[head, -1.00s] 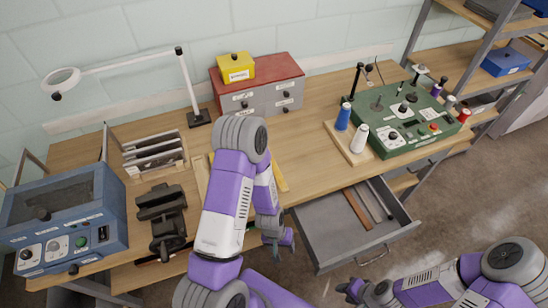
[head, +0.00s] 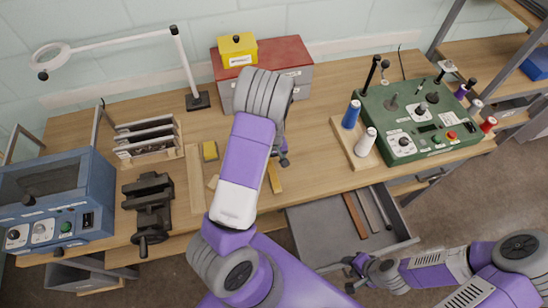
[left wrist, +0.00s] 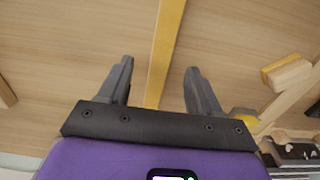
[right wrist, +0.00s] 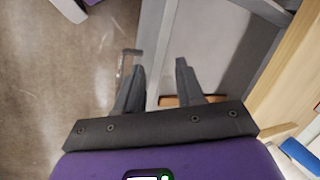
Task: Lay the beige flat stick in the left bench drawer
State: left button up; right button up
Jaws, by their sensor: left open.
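A yellowish-beige flat stick (head: 274,178) lies on the bench top near its front edge, partly hidden by my left arm. My left gripper (head: 284,155) is open above the bench at this stick. In the left wrist view the stick (left wrist: 166,45) runs between the two spread fingers (left wrist: 158,85), not clasped. A grey drawer (head: 312,222) stands open below the bench front, with a brown stick (head: 355,216) and grey strips lying at its right side. My right gripper (right wrist: 158,85) is open at the drawer's front, its fingers apart on either side of the front wall.
A long pale wooden piece (head: 195,190), a yellow block (head: 210,150) and a dark vise (head: 150,205) lie to the left. A wooden base with blue and white spools (head: 351,115) and a green machine (head: 425,120) stand right. A red-topped cabinet (head: 290,60) is behind.

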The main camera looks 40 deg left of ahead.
aim_at(272, 169)
pick_arm(q)
jog(key=f, duration=0.6)
jog(key=shift+s+a, duration=0.1)
jog(key=shift+a, duration=0.1)
grip_shut()
jog(key=shift+r, duration=0.1)
